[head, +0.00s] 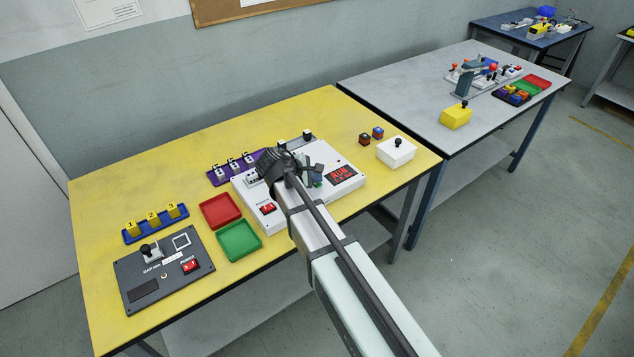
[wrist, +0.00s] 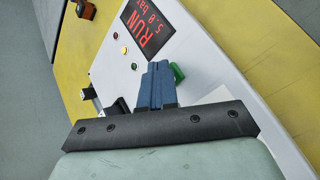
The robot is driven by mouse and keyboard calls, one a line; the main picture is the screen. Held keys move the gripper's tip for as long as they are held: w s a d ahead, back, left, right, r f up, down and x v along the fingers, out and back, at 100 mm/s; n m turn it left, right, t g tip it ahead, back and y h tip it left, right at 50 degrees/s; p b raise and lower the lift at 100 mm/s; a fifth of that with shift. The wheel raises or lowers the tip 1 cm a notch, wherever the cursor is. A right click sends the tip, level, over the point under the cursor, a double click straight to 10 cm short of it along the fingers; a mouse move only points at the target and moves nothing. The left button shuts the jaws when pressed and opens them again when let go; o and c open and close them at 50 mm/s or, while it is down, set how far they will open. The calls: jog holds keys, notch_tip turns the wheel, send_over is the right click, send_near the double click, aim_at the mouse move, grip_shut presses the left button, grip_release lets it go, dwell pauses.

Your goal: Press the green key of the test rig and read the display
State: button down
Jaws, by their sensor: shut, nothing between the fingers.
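The white test rig (head: 348,187) lies on the yellow table, with my arm across it. Its display (head: 341,173) is lit red; in the wrist view the display (wrist: 147,29) reads RUN, with a smaller line that looks like 5.8 bar. The green key (wrist: 178,73) shows just right of my fingertips in the wrist view, partly hidden by them. My gripper (wrist: 157,67) is shut and empty, its blue fingers together over the rig's panel. I cannot tell whether the fingers touch the key.
A red POWER switch (head: 268,209) is at the rig's front left. Small lamps (wrist: 124,50) sit near the display. Red (head: 220,211) and green (head: 239,242) trays lie to the left, beyond them a dark panel (head: 140,268). A white box (head: 396,152) with a black knob stands right.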

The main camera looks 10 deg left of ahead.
aim_at(315, 184)
jog(key=shift+r, duration=0.85)
jog(key=shift+r, duration=0.1)
jog(key=shift+r, duration=2.4)
